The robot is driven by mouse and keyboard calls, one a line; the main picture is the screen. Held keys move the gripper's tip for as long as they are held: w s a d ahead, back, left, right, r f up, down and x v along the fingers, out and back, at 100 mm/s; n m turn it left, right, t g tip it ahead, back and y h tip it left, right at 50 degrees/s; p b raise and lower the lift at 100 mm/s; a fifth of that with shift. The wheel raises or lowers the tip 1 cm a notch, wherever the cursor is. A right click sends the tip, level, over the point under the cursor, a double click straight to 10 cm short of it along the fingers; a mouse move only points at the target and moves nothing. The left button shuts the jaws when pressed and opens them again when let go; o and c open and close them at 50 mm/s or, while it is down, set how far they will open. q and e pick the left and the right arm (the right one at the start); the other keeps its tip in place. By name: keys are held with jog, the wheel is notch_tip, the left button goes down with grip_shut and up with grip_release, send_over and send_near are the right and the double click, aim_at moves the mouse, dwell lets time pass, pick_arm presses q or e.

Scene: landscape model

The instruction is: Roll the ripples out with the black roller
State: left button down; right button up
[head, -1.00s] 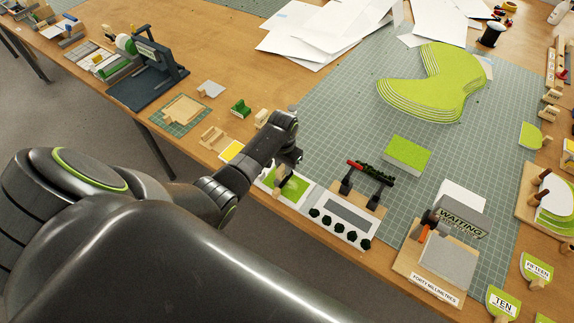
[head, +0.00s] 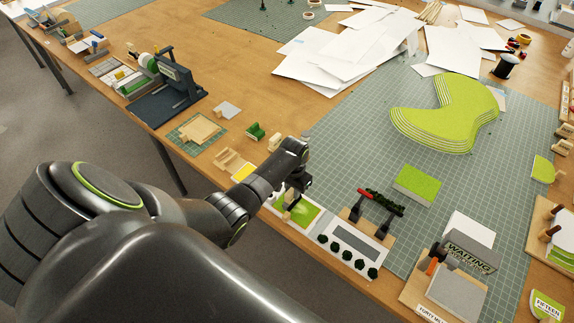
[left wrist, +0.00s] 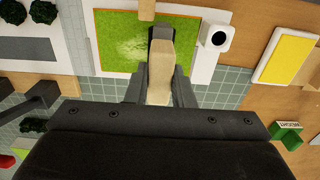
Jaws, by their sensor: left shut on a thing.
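My left gripper (head: 297,190) is over a small green panel (head: 306,214) in a white frame near the table's front edge. In the left wrist view the left gripper (left wrist: 160,88) is shut on a pale wooden handle (left wrist: 159,65). A dark part at the handle's far end, apparently the black roller (left wrist: 160,32), is over the green panel (left wrist: 112,50); contact cannot be told. Pale, wrinkled-looking ripples (left wrist: 130,44) show on the green left of the handle. My right gripper is not in view.
A white tray with several dark green tufts (head: 347,246) adjoins the panel on the right. Beyond it, a red-ended, dark green roller (head: 385,203) rests on a stand. A yellow card (head: 244,173) lies to the left. The cutting mat (head: 340,150) behind has free room.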

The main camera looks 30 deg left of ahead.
pick_arm(q)
jog(key=shift+d, duration=0.75)
jog(key=shift+s+d+p, duration=0.15)
jog(key=shift+d+p, duration=0.3)
jog(key=shift+d, duration=0.45)
jog(key=shift+s+d+f, duration=0.15)
jog(key=shift+d, duration=0.75)
jog(key=shift+d+p, duration=0.35)
jog(key=shift+d, duration=0.25)
jog(key=shift+s+d, duration=0.1)
jog(key=shift+d, duration=1)
jog(key=shift+w+a, duration=0.15)
jog(key=shift+a, duration=0.7)
jog(key=shift+w+a, duration=0.1)
jog(key=shift+a, duration=3)
jog(key=shift+w+a, duration=0.15)
jog(key=shift+a, duration=1.6)
